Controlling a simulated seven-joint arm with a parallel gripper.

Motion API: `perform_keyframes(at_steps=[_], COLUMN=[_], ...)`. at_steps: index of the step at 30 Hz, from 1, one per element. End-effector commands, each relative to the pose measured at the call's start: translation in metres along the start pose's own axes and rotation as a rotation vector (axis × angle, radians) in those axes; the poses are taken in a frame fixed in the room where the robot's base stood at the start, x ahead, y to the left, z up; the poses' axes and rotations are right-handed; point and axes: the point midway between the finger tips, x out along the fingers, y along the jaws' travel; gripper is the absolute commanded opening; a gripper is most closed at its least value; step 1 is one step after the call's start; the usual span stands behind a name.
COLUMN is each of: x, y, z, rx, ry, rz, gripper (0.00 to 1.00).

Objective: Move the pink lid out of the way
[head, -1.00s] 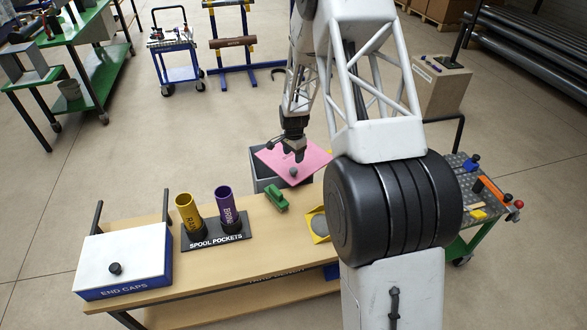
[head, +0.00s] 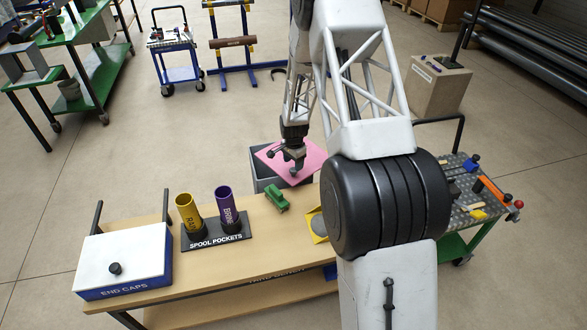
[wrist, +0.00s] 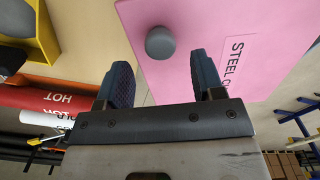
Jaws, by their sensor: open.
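The pink lid (head: 313,156) lies slightly askew over a grey bin (head: 262,170) at the back edge of the bench. Its round grey knob (head: 293,172) shows just under my gripper (head: 291,163). In the wrist view the lid (wrist: 200,75) fills the upper right, with dark lettering starting "STEEL C" partly cut off. The knob (wrist: 160,42) sits beyond the gap between the two fingertips of my gripper (wrist: 163,68), roughly centred. The gripper is open and empty; the fingers stand to either side of the knob's line. I cannot tell whether they touch the lid.
A green object (head: 278,199) lies on the bench in front of the bin. Yellow and purple spools stand in a black spool pockets base (head: 215,236). A white END CAPS box (head: 122,258) stands at the left. A yellow holder (head: 319,228) is partly hidden by my arm.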

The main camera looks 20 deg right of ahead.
Motion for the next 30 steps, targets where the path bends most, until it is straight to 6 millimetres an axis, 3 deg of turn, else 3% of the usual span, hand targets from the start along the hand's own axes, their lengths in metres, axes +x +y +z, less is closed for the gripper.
perform_keyframes(at_steps=[12, 24, 30], x=[0.033, 0.036, 0.036], y=[-0.001, 0.0, 0.0], z=[0.0, 0.0, 0.0], rx=[0.0, 0.0, 0.0], ry=[0.0, 0.0, 0.0], rz=[-0.002, -0.002, -0.002], gripper=[0.62, 0.62, 0.33])
